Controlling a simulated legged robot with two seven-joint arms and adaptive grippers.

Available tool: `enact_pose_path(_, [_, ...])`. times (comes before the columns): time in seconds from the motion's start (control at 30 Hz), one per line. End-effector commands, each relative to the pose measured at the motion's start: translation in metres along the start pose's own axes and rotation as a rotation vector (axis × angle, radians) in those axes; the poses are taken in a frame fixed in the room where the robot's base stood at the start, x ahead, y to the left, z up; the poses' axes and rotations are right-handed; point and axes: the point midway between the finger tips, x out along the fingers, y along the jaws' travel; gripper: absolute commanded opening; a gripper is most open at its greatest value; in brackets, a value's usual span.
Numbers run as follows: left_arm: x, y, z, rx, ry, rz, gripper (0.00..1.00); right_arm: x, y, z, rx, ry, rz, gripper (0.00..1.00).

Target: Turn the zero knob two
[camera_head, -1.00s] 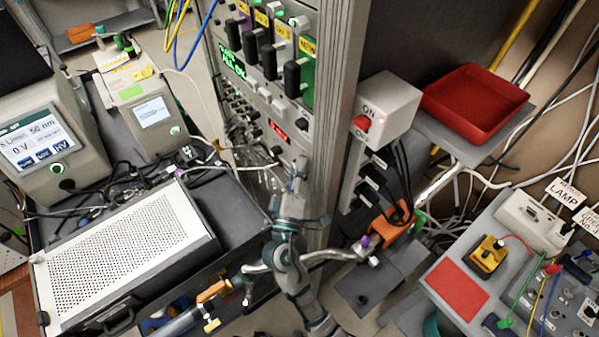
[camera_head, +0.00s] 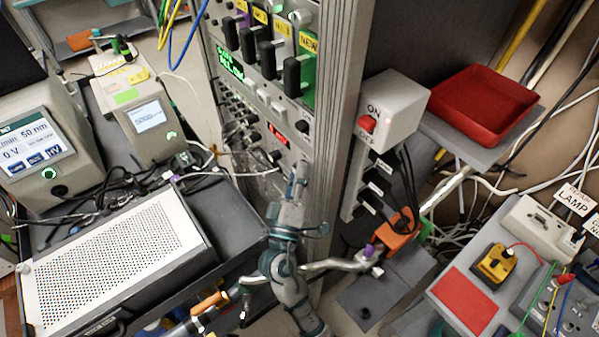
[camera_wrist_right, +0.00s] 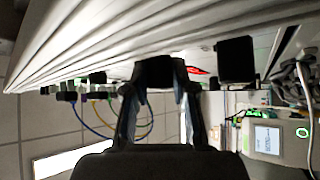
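The tall grey instrument rack (camera_head: 345,110) stands in the middle of the head view. Its panel has a red digital display (camera_head: 277,135), with a dark knob (camera_head: 303,127) to the right and another dark knob (camera_head: 275,156) below. I cannot read which is zero knob two. My right gripper (camera_head: 299,172) is at the panel below the display. In the right wrist view, its two fingers (camera_wrist_right: 157,82) reach up to the panel with a dark block between their tips; I cannot tell whether they grip it. A separate black knob (camera_wrist_right: 236,60) shows beside them. My left gripper is not seen.
Several black handles (camera_head: 268,55) line the upper panel. A grey ON/OFF switch box (camera_head: 395,105) and a red tray (camera_head: 480,105) lie right of the rack. A perforated white box (camera_head: 105,255) fills the cart at left. Cables hang beside the panel.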

Motion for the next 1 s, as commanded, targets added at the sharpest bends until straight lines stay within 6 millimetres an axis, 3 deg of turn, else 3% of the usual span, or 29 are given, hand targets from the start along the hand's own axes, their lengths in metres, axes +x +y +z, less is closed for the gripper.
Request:
enact_pose_path(0.03, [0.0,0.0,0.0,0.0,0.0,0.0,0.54,-0.001,-0.002,-0.002,0.001,0.007,-0.004,0.35])
enact_pose_path(0.1, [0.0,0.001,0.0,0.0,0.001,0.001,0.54,-0.001,-0.002,-0.002,0.001,0.006,-0.004,0.51])
enact_pose_path(0.47, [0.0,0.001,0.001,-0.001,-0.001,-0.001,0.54,-0.004,0.0,0.001,0.001,0.002,-0.002,0.51])
enact_pose_path(0.57, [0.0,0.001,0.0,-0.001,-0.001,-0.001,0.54,-0.016,0.0,0.002,-0.001,0.001,-0.003,0.51])
enact_pose_path(1.0, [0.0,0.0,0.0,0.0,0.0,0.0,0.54,-0.106,-0.004,-0.003,-0.003,0.005,-0.005,0.51])
